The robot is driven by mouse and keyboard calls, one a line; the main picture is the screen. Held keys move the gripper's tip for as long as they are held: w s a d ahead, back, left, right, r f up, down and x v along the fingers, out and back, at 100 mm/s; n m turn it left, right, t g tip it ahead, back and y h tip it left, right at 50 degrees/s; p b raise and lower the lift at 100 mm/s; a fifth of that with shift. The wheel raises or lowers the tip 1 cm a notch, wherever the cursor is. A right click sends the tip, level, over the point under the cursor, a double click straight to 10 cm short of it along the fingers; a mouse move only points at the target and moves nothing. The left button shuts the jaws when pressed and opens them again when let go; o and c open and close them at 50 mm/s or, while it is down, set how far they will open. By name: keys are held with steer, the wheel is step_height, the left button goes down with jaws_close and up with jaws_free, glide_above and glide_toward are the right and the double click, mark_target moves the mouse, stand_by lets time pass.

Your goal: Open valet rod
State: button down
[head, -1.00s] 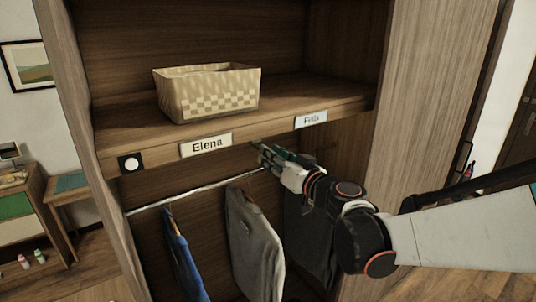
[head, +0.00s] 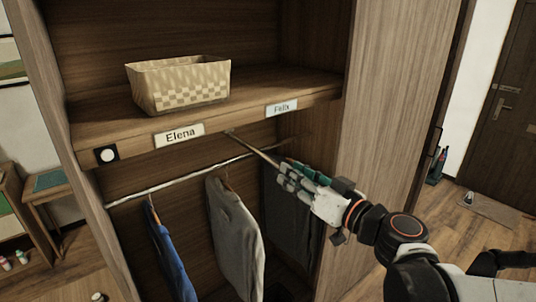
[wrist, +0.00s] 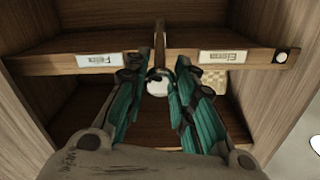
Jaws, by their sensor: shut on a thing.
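The valet rod (head: 253,149) is a thin metal rod. In the head view it sticks out from under the shelf's front edge, between the name labels, toward my gripper (head: 285,171). In the wrist view the rod (wrist: 160,45) runs from the shelf edge to a round pale knob (wrist: 158,83) at its near end. My gripper's (wrist: 158,76) green-padded fingers sit on both sides of the knob and are shut on the rod's end. In the head view the fingers hide the knob.
The shelf (head: 290,97) carries a woven basket (head: 180,85) and labels Elena (head: 178,134) and Felix (head: 281,109). Below, a clothes rail (head: 180,181) holds a blue garment (head: 172,255), a grey one (head: 236,235) and a dark one (head: 292,220). The wardrobe's side panel (head: 385,130) stands right.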

steer(key=c, duration=1.3)
jaws_free()
steer(key=shift+f, duration=0.1)
steer(key=shift+r, duration=0.2)
steer(key=shift+r, duration=4.85)
